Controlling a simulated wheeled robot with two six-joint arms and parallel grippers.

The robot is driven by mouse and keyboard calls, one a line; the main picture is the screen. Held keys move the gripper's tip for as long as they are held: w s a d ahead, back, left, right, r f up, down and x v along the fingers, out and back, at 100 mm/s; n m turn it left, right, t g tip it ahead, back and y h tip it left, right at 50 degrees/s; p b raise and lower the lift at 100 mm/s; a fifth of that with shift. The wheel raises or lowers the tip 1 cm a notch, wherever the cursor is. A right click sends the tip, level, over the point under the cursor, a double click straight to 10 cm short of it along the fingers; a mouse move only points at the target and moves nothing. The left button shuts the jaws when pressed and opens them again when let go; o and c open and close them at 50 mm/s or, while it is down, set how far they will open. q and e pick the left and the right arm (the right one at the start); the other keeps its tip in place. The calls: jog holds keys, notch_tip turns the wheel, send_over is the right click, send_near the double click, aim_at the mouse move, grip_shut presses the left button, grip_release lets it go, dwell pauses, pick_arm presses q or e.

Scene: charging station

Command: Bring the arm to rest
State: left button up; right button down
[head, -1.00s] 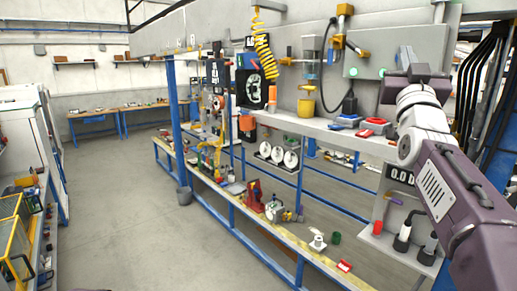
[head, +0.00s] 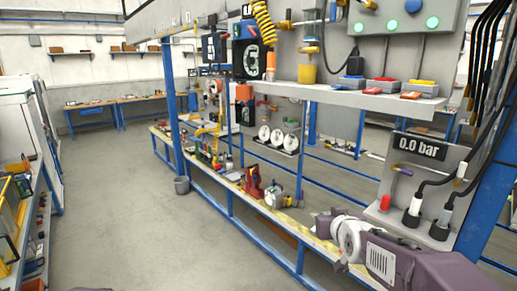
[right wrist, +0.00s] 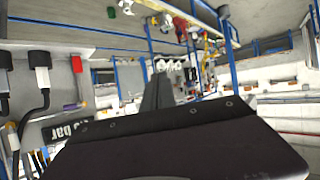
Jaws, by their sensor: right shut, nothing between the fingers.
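My right arm (head: 400,262) lies low at the lower right of the head view, in front of the lower bench. It has a purple-grey link, a white joint and a dark end part pointing left. In the right wrist view my right gripper (right wrist: 158,88) shows as a dark body with its narrow fingers together. It is shut and empty. In the head view I cannot make out its fingertips. My left gripper is not in view.
A lower bench (head: 232,186) with tools runs along the blue frame. Above it is a shelf (head: 345,97) with coloured buttons. A 0.0 bar panel (head: 420,147) with black plugs stands close behind my right arm. The floor (head: 120,210) at left is clear.

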jog(key=s+a+f+g+b, duration=0.1)
jog(key=s+f+g, duration=0.1)
jog(key=s+f, duration=0.4)
jog(key=s+a+f+g, duration=0.1)
jog(key=s+f+g, duration=0.2)
jog(key=f, duration=0.6)
jog(key=s+f+g, duration=0.3)
jog(key=s+f, duration=0.2)
jog(key=s, duration=0.4)
jog(key=s+f+g, duration=0.3)
jog(key=s+f, duration=0.2)
jog(key=s, duration=0.4)
jog(key=shift+s+g, duration=0.25)
jog(key=shift+g, duration=0.05)
jog(key=shift+d+f, duration=0.1)
